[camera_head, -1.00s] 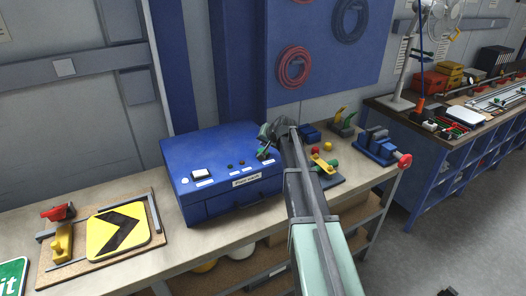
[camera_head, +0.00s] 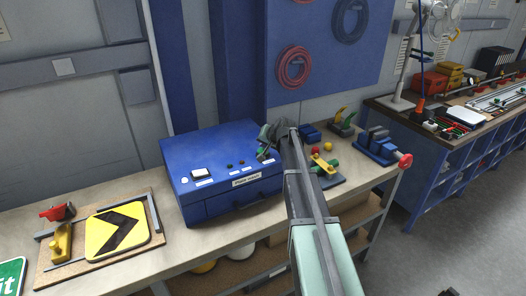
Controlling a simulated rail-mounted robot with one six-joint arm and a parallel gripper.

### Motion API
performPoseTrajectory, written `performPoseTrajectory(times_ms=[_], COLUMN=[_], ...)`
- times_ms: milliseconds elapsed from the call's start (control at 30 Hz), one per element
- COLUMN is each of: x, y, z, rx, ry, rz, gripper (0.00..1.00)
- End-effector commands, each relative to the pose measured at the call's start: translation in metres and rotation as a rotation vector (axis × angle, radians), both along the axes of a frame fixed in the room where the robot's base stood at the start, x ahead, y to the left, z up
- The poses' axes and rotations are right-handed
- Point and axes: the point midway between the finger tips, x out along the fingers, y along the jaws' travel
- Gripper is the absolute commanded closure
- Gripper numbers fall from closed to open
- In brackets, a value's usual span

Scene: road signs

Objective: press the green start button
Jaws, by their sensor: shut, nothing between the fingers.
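A blue box-shaped machine (camera_head: 228,202) with a white label on its front stands on the workbench. Its top holds a white round part (camera_head: 184,181), a small display (camera_head: 200,173), a small dark greenish button (camera_head: 229,167) and a small dark reddish one (camera_head: 242,162). Which is the start button is too small to be sure of. My gripper (camera_head: 263,154) is shut and empty at the machine's back right top corner, to the right of these buttons. A green patch shows by its fingers. Whether it touches the machine cannot be told.
Bare bench (camera_head: 165,235) lies between sign and machine.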

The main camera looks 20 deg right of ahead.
Motion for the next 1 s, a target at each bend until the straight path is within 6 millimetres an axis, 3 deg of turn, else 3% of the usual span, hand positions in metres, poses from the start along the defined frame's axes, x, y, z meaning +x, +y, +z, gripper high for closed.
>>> performPoseTrajectory(times_ms=[1000], x=[0.000], y=[0.000], z=[-0.010], rx=[0.000], ry=[0.000], rz=[0.000], gripper=[1.00])
